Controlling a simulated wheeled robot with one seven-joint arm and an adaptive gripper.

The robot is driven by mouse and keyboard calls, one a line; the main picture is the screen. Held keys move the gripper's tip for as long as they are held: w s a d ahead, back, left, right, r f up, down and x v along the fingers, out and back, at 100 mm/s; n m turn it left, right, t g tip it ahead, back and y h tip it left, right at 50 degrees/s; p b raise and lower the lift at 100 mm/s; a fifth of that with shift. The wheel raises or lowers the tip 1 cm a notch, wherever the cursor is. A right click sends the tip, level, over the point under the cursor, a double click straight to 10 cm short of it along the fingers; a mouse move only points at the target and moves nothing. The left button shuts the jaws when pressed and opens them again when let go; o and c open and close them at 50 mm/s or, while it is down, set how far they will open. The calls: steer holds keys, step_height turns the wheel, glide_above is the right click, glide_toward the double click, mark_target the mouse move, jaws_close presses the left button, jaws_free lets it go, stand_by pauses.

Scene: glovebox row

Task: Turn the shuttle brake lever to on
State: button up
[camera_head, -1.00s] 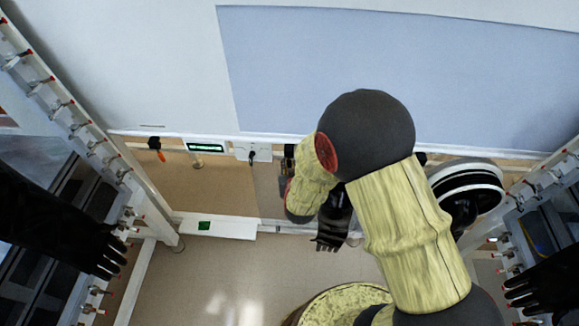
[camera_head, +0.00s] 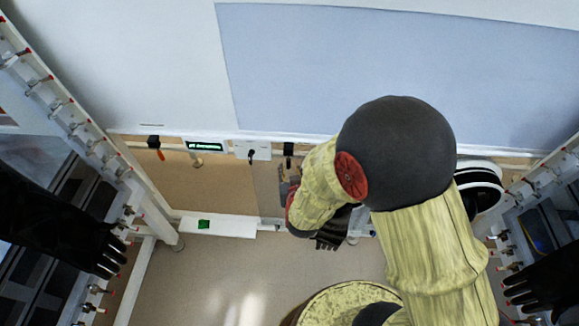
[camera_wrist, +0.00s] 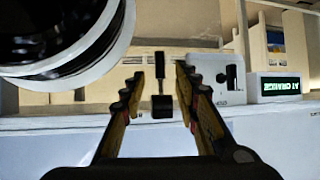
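A black lever (camera_wrist: 161,75) on a black block (camera_wrist: 162,106) lies ahead in the wrist view, between the fingers in the picture. It also shows as a small dark piece below the panel in the head view (camera_head: 289,150). No label on it is readable, so I cannot tell its on side. My gripper (camera_wrist: 158,74) is open and empty, with one finger on each side of the lever. No contact shows, and the remaining depth is unclear. In the head view my arm hides most of the gripper.
A white plate with a black switch (camera_wrist: 231,77) and a green-lit display (camera_wrist: 279,87) are right of the lever in the wrist view. A large white-ringed dark port (camera_wrist: 118,50) is at upper left.

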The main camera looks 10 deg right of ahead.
steer(key=v, duration=0.6)
stand_by(0.7)
